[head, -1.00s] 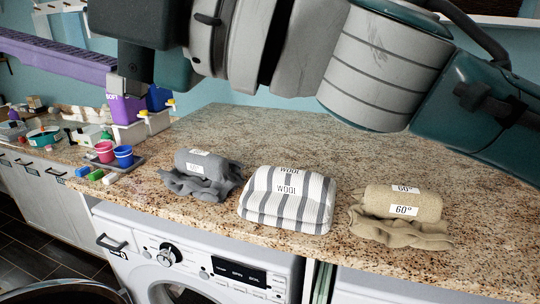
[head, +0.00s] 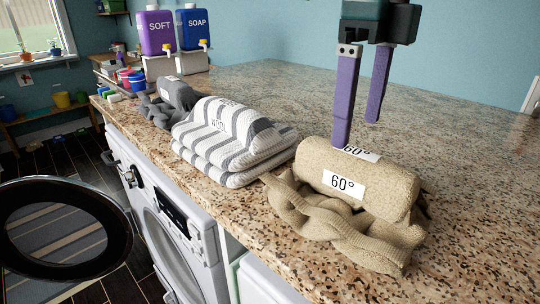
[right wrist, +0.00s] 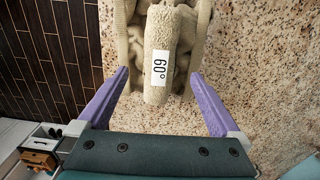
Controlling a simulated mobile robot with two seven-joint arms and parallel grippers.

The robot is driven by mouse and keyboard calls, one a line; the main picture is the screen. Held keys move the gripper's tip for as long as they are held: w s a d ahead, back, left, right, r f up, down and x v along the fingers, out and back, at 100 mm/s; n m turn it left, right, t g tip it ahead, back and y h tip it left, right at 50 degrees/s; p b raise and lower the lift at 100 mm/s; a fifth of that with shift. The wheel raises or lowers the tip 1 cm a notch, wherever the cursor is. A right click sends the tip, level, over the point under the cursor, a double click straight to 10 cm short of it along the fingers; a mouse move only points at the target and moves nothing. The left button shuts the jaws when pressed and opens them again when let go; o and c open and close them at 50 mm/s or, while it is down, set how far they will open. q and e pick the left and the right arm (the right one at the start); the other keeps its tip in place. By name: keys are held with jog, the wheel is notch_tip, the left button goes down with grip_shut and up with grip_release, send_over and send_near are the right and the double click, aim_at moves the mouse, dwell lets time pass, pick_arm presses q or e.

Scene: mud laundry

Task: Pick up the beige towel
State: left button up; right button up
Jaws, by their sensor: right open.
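The beige towel (head: 390,188) is a rolled bundle with "60°" labels, on top of a crumpled beige knit cloth (head: 345,235) on the granite countertop. My right gripper (head: 356,135) hangs above the roll with its two purple fingers pointing down, open and empty. In the right wrist view the towel (right wrist: 158,95) lies ahead, between and beyond the spread fingertips (right wrist: 158,78). I cannot tell whether a finger touches the towel. My left gripper is not in view.
A grey-striped "WOOL" bundle (head: 225,130) lies left of the beige towel, with a dark grey bundle (head: 175,95) beyond it. Purple "SOFT" (head: 156,33) and blue "SOAP" (head: 196,30) dispensers stand at the back. A washing machine (head: 165,220) with its round door open is below. The counter right of the towel is clear.

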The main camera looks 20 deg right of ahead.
aim_at(357, 152)
jog(key=shift+a+f, duration=0.1)
jog(key=shift+f, duration=0.65)
jog(key=f+p, duration=0.2)
jog(key=f, duration=0.2)
jog(key=shift+s+f+p, duration=0.25)
jog(key=shift+f+p, duration=0.1)
jog(key=shift+p, duration=0.05)
jog(key=shift+d+f, duration=0.2)
jog(key=shift+f, duration=0.05)
jog(key=c, duration=0.5)
grip_shut()
